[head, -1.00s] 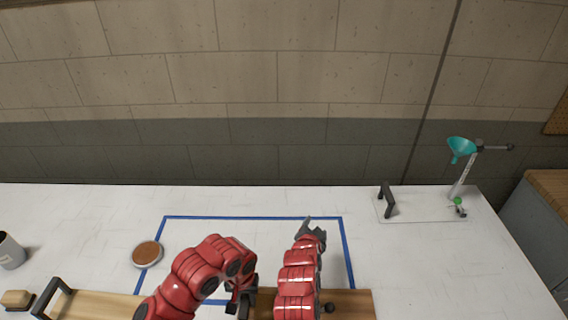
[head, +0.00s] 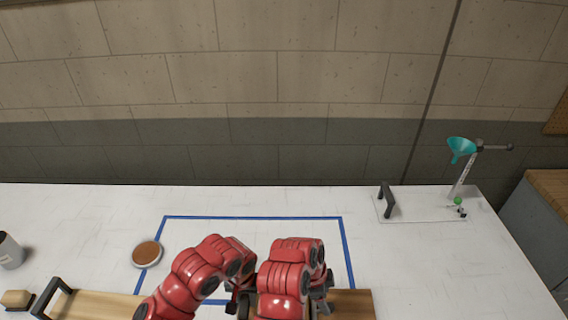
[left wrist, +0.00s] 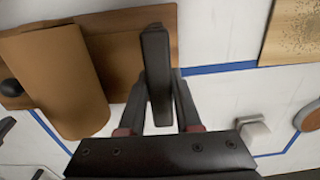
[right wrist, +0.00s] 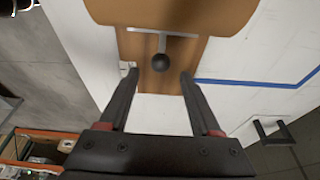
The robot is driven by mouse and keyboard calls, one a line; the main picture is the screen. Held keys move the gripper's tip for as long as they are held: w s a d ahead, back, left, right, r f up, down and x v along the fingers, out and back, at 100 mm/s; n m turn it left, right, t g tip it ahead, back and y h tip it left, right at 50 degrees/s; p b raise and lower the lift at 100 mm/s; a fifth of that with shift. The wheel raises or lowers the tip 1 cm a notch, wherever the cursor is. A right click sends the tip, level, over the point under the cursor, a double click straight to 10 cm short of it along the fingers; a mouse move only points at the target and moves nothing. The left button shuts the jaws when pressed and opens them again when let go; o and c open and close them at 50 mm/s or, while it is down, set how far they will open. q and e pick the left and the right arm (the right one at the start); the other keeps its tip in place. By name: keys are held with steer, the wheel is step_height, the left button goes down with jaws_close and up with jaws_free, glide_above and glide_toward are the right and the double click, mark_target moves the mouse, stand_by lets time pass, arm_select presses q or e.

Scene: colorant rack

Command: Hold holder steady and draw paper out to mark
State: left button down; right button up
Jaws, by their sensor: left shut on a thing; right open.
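The holder has a wooden base (head: 352,303) at the table's front, partly hidden by my arms in the head view. A roll of brown paper (left wrist: 62,82) lies across the base in the left wrist view, and its edge shows in the right wrist view (right wrist: 170,12). My left gripper (left wrist: 160,105) is shut on a black upright bar (left wrist: 156,65) beside the roll. My right gripper (right wrist: 160,75) is open, its fingertips on either side of a black round knob (right wrist: 160,61) at the base's other end. I cannot tell whether they touch it.
Blue tape (head: 250,217) outlines a rectangle on the white table. A brown round dish (head: 147,254) sits on its left line. A wooden board (head: 100,305) with a black handle is at front left. A teal funnel stand (head: 461,148) is at back right. The table's middle is clear.

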mark_target(329, 305)
steer(key=shift+x, duration=3.5)
jaws_close()
steer(key=shift+d, duration=0.15)
